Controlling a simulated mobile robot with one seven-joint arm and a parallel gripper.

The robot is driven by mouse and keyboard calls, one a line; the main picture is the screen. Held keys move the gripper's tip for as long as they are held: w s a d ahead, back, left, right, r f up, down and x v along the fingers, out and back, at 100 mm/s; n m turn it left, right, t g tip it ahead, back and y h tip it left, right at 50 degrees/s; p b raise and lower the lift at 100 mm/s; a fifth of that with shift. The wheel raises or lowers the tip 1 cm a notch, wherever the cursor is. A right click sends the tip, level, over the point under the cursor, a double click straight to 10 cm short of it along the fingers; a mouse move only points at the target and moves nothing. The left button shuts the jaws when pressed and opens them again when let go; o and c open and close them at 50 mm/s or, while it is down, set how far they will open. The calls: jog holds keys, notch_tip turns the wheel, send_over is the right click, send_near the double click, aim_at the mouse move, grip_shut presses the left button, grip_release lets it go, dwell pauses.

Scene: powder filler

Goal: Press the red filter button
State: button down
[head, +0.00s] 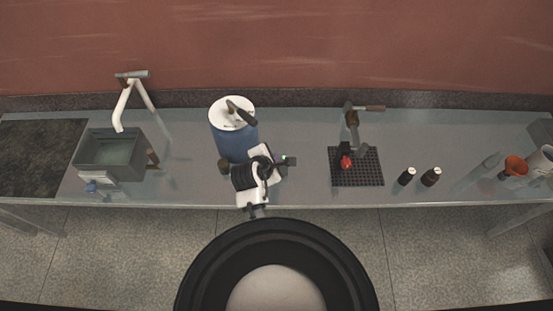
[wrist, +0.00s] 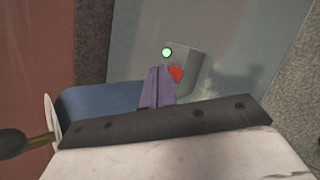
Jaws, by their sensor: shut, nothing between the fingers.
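The red button (wrist: 176,73) shows in the wrist view as a red disc on a small grey box (wrist: 188,62). A green round button (wrist: 166,52) sits on the same box. My gripper (wrist: 160,70) is shut and empty. Its purple fingertips appear just left of the red button and overlap its edge in the picture; I cannot tell whether they touch. In the head view my gripper (head: 277,162) is over the bench beside the blue drum (head: 232,142). The green button shows there as a dot (head: 285,158), and the red button is hidden.
The drum has a white lid (head: 226,115) with a handle. A grey basin (head: 110,158) stands left. A black grid mat (head: 372,168) with a red item (head: 346,162) lies right. Dark bottles (head: 431,177) and an orange funnel (head: 515,166) stand farther right.

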dwell(0.3)
jog(key=shift+r+p, duration=1.1)
jog(key=shift+r, duration=1.9)
